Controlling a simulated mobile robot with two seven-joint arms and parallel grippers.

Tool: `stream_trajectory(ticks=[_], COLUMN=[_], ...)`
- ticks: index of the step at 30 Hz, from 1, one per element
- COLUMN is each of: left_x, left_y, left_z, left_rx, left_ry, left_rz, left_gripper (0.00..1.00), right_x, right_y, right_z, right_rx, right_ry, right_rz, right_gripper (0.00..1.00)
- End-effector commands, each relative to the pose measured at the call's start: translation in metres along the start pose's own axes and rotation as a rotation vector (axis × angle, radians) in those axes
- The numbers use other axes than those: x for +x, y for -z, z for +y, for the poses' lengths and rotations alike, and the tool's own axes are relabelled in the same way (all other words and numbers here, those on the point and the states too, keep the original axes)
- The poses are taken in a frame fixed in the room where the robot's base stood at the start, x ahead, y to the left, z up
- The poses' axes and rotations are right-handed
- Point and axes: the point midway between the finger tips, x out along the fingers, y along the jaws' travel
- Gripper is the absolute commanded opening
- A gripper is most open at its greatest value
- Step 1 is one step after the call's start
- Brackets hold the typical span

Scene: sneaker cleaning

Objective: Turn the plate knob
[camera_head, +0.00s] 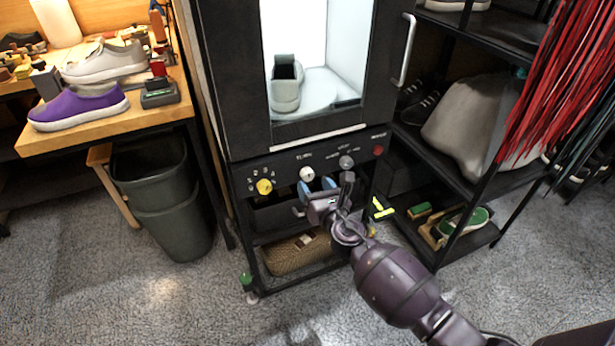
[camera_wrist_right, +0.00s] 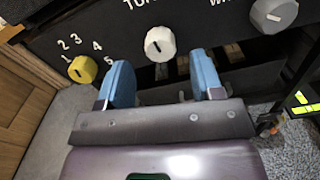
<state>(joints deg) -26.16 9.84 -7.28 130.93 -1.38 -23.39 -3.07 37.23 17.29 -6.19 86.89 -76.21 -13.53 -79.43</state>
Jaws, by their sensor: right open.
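The black cabinet's panel (camera_head: 285,163) carries a yellow knob (camera_head: 264,187) with numbers, a white knob (camera_head: 307,174), a grey knob (camera_head: 346,162) and a red button (camera_head: 378,150). I cannot read which label names the plate. The plate (camera_head: 318,90) is the round white stand inside, with a grey shoe (camera_head: 286,84) on it. My right gripper (camera_head: 317,186) is open and empty, its blue fingers just below the white knob. In the right wrist view the white knob (camera_wrist_right: 160,44) sits between and beyond the fingertips (camera_wrist_right: 162,70), apparently untouched. My left gripper is out of view.
A wooden bench (camera_head: 150,117) with a purple shoe (camera_head: 78,106) stands at the left, above a dark bin (camera_head: 170,200). A shelf rack (camera_head: 485,180) with a grey bag (camera_head: 470,120) stands at the right. A woven basket (camera_head: 297,254) lies under the cabinet. The cabinet handle (camera_head: 405,50) sticks out.

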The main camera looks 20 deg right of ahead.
Motion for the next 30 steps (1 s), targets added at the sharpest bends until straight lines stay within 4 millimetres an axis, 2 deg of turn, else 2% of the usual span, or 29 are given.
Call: stream_trajectory(ticks=[3,10,23,30], left_x=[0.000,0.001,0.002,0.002], left_y=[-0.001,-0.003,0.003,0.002], left_z=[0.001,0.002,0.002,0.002], left_rx=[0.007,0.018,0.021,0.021], left_ry=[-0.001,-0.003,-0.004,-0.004], left_rz=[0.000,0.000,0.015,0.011], left_gripper=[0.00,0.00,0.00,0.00], right_x=[0.017,0.040,0.046,0.046], right_y=[0.003,0.002,0.001,0.001], right_z=[-0.001,-0.001,-0.001,0.000], right_rx=[-0.001,0.001,0.001,0.001], right_ry=[0.001,0.001,0.001,0.001], right_rz=[0.003,0.002,0.001,0.001], right_gripper=[0.60,0.60,0.60,0.25])
